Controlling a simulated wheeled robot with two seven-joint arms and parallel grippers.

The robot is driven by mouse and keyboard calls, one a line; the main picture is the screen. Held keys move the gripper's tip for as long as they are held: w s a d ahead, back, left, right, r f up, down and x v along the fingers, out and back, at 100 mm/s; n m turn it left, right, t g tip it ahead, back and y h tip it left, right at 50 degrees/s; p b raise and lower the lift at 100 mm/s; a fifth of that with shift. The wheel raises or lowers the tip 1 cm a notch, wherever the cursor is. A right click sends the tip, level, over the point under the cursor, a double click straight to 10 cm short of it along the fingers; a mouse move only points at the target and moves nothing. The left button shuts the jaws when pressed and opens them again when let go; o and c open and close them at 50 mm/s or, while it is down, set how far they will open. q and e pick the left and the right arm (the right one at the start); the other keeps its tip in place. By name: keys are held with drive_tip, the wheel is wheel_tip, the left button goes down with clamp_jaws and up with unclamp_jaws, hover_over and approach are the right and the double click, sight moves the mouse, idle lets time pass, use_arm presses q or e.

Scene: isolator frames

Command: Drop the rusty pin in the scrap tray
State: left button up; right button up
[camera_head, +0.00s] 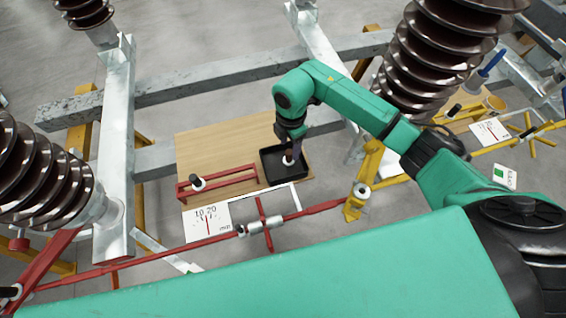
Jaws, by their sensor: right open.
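The scrap tray, a small black square tray (304,171), lies on the right end of a wooden board. My right gripper (292,146) points down over the tray, with its jaws open. A small pin-like piece with a pale end (288,160) shows just below the fingers, within the tray's outline. I cannot tell whether it rests on the tray floor, and its rust is too small to make out. A similar piece with a white end (198,183) stands at the red rack left of the tray. My left gripper is not in view.
The wooden board (215,140) is clear behind the red rack (225,180). A white gauge card (206,221) and a red rod (180,248) with a metal clamp lie in front. Ribbed brown insulators (430,55) and grey steel beams (200,75) surround the board.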

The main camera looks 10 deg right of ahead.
wheel_tip(320, 180, up, 15)
drive_tip(key=b, duration=0.2)
drive_tip(key=shift+f, duration=0.2)
